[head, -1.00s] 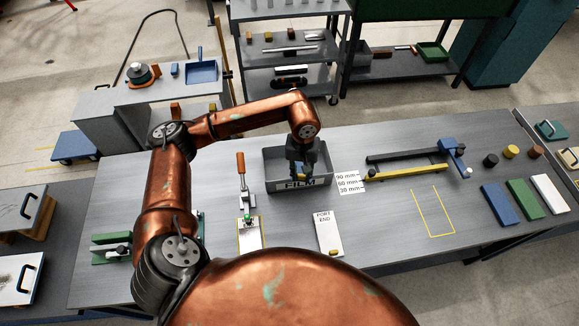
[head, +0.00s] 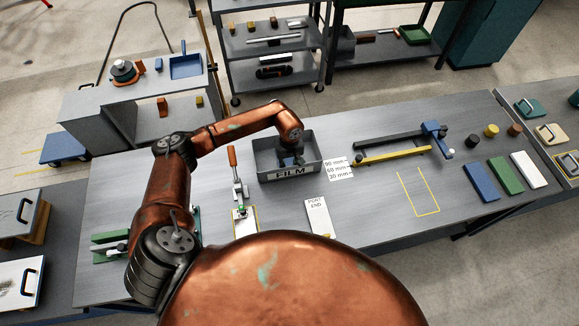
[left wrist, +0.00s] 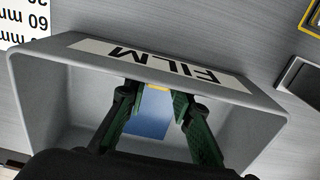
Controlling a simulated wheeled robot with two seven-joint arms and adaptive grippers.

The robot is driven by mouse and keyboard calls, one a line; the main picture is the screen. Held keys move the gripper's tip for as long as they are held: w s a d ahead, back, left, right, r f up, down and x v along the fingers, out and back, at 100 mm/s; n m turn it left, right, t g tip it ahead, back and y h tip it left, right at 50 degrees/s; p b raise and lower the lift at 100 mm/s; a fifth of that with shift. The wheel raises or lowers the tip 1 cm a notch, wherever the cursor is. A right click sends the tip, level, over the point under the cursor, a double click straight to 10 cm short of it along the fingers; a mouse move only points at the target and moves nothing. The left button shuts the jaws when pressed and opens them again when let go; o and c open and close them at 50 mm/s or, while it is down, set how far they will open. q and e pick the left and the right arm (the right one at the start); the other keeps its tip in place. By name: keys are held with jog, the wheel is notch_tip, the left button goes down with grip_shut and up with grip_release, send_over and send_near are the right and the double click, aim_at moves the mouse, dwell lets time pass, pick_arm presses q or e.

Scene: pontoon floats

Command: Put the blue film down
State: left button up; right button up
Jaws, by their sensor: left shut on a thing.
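My left gripper (head: 291,160) reaches down inside the grey tray marked FILM (head: 262,166), on the middle of the bench. The left wrist view shows its green-padded fingers (left wrist: 157,92) inside the tray's walls (left wrist: 40,95). They are shut on the blue film (left wrist: 150,123), which shows between them. A small yellow edge is between the fingertips. I cannot tell whether the film touches the tray floor. In the head view the gripper mostly hides the film. My right gripper is not in view.
A toggle clamp with a brown handle (head: 232,157) stands left of the tray. A size label (head: 338,168) and a yellow-and-black gauge (head: 390,157) are to the right. A white PORT END plate (head: 318,215) lies in front. Blue, green and white blocks lie at the right.

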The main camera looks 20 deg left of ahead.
pick_arm(q)
jog(key=shift+f, duration=0.15)
jog(key=shift+f, duration=0.1)
jog(key=shift+f+b, duration=0.1)
jog(key=shift+b, duration=0.2)
jog(key=o, duration=0.7)
jog(key=shift+o, duration=0.2)
